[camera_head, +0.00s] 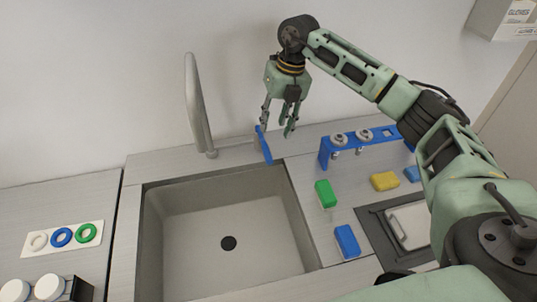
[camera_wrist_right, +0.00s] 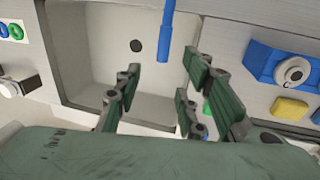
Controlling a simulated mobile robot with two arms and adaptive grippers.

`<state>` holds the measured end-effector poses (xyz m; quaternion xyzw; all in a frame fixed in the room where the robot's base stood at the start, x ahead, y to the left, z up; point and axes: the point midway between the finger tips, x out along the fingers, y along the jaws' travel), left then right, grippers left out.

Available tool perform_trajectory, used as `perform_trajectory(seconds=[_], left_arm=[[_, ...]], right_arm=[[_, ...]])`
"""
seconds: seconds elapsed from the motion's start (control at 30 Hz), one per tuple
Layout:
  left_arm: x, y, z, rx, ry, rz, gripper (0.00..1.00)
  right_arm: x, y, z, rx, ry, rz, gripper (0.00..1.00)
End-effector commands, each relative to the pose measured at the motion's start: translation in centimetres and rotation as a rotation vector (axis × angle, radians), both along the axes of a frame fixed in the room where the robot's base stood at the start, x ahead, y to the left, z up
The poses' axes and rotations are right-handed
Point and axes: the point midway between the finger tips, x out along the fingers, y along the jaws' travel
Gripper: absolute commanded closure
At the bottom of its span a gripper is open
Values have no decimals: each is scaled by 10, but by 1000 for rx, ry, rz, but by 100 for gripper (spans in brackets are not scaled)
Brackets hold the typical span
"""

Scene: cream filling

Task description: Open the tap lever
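The tap lever is a blue bar (camera_head: 263,145) at the back right edge of the sink, right of the grey tap spout (camera_head: 197,105). In the right wrist view the blue lever (camera_wrist_right: 166,32) comes down from the top edge, ahead of and between the spread fingers. My right gripper (camera_head: 277,129) points down just above and beside the lever; its fingers are apart and hold nothing. They also show in the right wrist view (camera_wrist_right: 163,75). In the head view one finger overlaps the lever's upper end; I cannot tell whether they touch. My left gripper is not in view.
The empty sink (camera_head: 220,240) lies in front. A blue rack (camera_head: 325,152) with metal nozzles stands right of the lever. Green (camera_head: 325,193), blue (camera_head: 347,240) and yellow (camera_head: 384,181) sponges lie on the right counter. Coloured rings lie on a white board (camera_head: 34,251) at the left.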

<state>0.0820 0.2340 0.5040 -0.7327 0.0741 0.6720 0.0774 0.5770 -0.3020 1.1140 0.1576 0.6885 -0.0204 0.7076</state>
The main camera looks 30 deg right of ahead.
Motion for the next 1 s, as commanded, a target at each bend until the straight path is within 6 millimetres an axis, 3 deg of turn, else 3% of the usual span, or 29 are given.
perform_trajectory(seconds=[0.1, 0.3, 0.57, 0.8, 1.0], left_arm=[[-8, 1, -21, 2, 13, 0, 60], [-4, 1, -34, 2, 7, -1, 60], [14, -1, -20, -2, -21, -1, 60], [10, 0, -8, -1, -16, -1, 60], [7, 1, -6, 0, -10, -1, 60]], right_arm=[[0, 0, -21, 0, 0, 0, 63], [0, 0, -35, 0, 0, 0, 63], [0, 5, -60, -1, 5, 1, 63], [3, 13, -95, 1, 4, 0, 63], [4, 15, -109, 0, 0, 1, 63]])
